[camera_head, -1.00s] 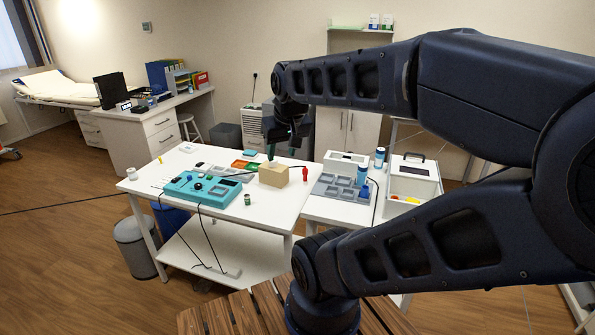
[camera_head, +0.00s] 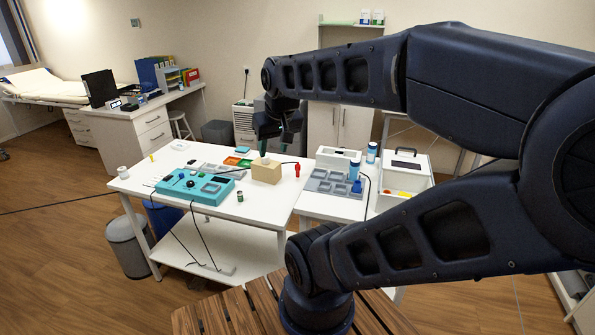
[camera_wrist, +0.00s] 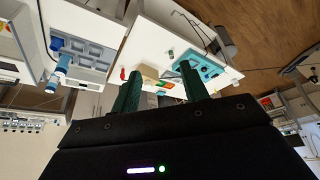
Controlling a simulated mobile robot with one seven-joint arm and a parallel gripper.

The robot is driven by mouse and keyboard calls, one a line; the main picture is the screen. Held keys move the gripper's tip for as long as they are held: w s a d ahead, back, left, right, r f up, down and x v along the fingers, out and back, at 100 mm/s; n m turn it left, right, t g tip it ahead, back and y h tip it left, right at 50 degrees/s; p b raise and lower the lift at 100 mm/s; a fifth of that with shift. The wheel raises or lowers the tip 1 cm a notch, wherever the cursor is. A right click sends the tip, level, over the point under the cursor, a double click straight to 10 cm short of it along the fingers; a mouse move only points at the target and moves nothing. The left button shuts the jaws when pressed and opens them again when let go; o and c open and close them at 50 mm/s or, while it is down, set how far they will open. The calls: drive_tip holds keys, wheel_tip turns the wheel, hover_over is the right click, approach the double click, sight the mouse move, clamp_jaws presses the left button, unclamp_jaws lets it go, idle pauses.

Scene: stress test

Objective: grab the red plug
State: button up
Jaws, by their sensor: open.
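The red plug (camera_head: 297,170) stands on the white table (camera_head: 262,208), just right of a tan block (camera_head: 266,172). A dark cord runs near it. In the wrist view the red plug (camera_wrist: 123,74) is small, left of the tan block (camera_wrist: 149,72) and close to the left finger. My gripper (camera_head: 264,150) is above the table, over or behind the block in the head view; its depth there is hard to tell. In the wrist view my gripper (camera_wrist: 160,84) has its two green fingers wide apart with nothing between them close up.
A teal control box (camera_head: 195,187) with cables is left of the block. A small green jar (camera_head: 240,196) stands in front. A grey compartment tray (camera_head: 330,182), blue bottles (camera_head: 371,152) and a white box (camera_head: 403,172) are on the right. The table's front right is clear.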

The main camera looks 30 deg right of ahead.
drive_tip(key=shift+o, duration=0.9)
